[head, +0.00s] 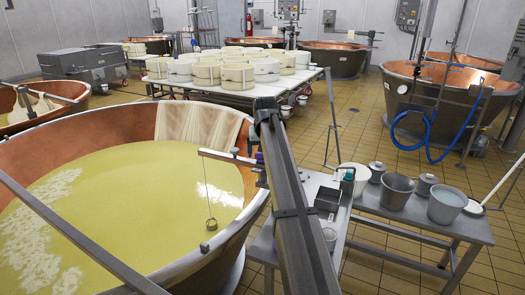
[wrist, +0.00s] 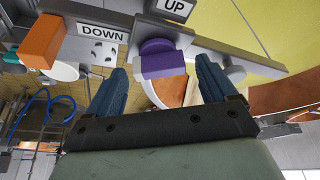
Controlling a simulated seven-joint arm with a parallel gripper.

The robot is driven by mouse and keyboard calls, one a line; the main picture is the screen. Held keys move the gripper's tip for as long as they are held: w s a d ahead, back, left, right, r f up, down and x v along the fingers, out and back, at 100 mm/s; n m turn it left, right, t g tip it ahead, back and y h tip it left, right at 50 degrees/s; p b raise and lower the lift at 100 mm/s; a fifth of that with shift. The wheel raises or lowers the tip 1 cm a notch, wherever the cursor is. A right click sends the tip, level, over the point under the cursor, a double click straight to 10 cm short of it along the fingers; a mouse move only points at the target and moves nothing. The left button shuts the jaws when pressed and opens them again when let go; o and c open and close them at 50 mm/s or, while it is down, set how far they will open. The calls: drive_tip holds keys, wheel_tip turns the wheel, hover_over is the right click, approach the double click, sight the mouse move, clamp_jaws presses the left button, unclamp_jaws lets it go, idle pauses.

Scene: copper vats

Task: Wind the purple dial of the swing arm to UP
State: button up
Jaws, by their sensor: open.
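The purple dial (wrist: 163,62) sits on the grey swing arm bracket in the wrist view, with a flat purple grip facing me. An UP label (wrist: 174,7) is above it and a DOWN label (wrist: 102,33) is to its left. My gripper (wrist: 161,68) is open, with one blue finger on each side of the dial. I cannot tell whether the fingers touch it. In the head view the swing arm (head: 230,157) reaches over the copper vat (head: 130,135), with a line and a small weight (head: 211,224) hanging from it. My arm hides most of the dial there.
An orange block (wrist: 42,40) is at the bracket's left end. The vat holds yellow-green liquid. A grey bench (head: 425,225) with buckets (head: 396,190) stands right of my arm. A white table with cheese moulds (head: 235,75) is behind. Tiled floor is open beyond the bench.

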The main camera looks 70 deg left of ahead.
drive_tip(key=c, duration=1.1)
drive_tip(key=shift+o, duration=0.2)
drive_tip(key=shift+n, duration=0.3)
drive_tip(key=n+g, duration=0.2)
drive_tip(key=n, duration=0.3)
drive_tip(key=shift+w, duration=0.1)
drive_tip(key=n+g, duration=0.1)
drive_tip(key=n, duration=0.2)
drive_tip(key=n+g+h, duration=0.1)
drive_tip(key=n, duration=0.2)
drive_tip(key=shift+w+a+n+h, duration=0.1)
drive_tip(key=shift+a+n+h, duration=0.05)
drive_tip(key=shift+n+h, duration=0.2)
drive_tip(key=n+h, duration=0.1)
drive_tip(key=n, duration=0.2)
drive_tip(key=n+g+h, duration=0.1)
drive_tip(key=n, duration=0.2)
drive_tip(key=shift+a+n, duration=0.1)
drive_tip(key=shift+n, duration=0.15)
drive_tip(key=n+h, duration=0.1)
drive_tip(key=n, duration=0.2)
drive_tip(key=n+h, duration=0.1)
drive_tip(key=n, duration=0.1)
drive_tip(key=shift+n+h, duration=0.25)
drive_tip(key=shift+n, duration=0.15)
